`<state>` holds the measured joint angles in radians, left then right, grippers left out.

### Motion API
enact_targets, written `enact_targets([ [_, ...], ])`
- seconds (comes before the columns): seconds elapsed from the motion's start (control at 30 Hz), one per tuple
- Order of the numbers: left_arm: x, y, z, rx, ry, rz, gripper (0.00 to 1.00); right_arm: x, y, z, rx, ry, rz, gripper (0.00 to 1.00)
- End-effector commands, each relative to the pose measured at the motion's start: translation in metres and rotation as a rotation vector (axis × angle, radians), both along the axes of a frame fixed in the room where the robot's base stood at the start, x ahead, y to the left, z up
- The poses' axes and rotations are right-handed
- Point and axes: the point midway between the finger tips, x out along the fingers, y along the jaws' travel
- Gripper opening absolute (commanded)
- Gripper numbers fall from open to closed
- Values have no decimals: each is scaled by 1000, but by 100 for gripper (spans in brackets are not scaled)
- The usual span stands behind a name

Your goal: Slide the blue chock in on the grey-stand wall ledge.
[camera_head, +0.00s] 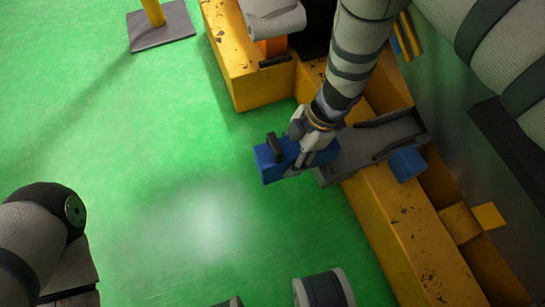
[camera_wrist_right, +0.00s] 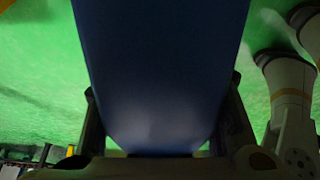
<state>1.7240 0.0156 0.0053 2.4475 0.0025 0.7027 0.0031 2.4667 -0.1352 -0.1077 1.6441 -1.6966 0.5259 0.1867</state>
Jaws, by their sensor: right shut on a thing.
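A blue chock (camera_head: 270,167) with a black handle on top is held in my right gripper (camera_head: 303,160), whose fingers close on its two sides. In the right wrist view the blue chock (camera_wrist_right: 160,70) fills the middle, with a dark finger on each side. The chock is just left of the grey stand (camera_head: 345,160), over the green floor; whether it touches the stand I cannot tell. The stand has dark raised rails, and its wall ledge is not clear to see. A second blue block (camera_head: 407,163) sits at the stand's right side. My left gripper is not in view.
A yellow beam frame (camera_head: 400,225) runs under the grey stand towards the lower right. Another yellow block (camera_head: 235,65) stands at the top. A grey metal wall is on the right.

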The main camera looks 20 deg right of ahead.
Motion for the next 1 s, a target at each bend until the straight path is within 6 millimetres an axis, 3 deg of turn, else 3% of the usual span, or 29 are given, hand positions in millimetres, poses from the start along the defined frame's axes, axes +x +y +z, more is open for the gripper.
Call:
enact_targets([
  [1.0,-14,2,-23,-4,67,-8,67,12,-148,-24,0,0,0,16],
])
